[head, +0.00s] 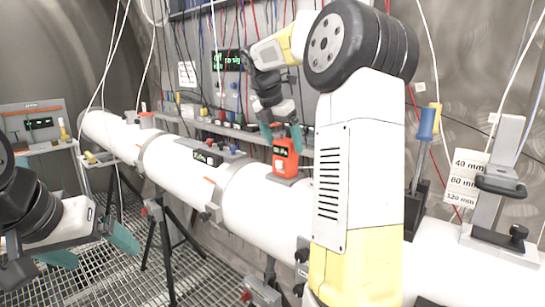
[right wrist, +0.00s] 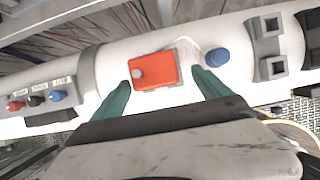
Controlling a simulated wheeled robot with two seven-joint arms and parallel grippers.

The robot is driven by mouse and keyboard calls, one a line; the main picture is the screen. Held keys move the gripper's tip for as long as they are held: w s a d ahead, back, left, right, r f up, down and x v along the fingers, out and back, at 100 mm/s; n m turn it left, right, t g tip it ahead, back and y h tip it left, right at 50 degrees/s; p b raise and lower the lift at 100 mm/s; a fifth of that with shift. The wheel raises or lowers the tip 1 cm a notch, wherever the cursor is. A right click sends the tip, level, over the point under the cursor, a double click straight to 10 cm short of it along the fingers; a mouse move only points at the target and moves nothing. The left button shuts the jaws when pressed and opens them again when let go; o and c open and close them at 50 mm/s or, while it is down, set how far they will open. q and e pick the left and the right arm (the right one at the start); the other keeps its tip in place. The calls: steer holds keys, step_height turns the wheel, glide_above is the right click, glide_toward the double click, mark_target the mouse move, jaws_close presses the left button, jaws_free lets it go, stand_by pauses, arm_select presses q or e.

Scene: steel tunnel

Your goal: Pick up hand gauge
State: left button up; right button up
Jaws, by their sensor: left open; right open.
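The hand gauge looks like an orange-red box (head: 285,157) with a small dark display, standing on a grey mount on top of the white pipe. In the right wrist view the orange box (right wrist: 168,70) has a round grey knob and lies between the teal fingers. My right gripper (head: 281,132) is open, just above and around the gauge's upper end. Its fingers (right wrist: 161,77) show on both sides of the box; whether they touch it I cannot tell. My left gripper (head: 91,248) is open and empty at the lower left, away from the gauge.
The white pipe (head: 255,200) crosses the scene on black tripods above a grated floor. A shelf (head: 215,128) with small devices and hanging cables is behind it. A blue knob (right wrist: 217,57) is beside the right finger. A clamp stand (head: 500,185) stands at right.

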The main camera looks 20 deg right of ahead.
mark_target(288, 159)
steer(key=shift+w+d+f, duration=0.15)
steer(key=shift+d+f, duration=0.1)
steer(key=shift+d, duration=0.05)
steer(key=x, duration=0.7)
steer(key=shift+w+a+f, duration=0.1)
steer(key=shift+w, duration=0.25)
steer(key=c, duration=1.9)
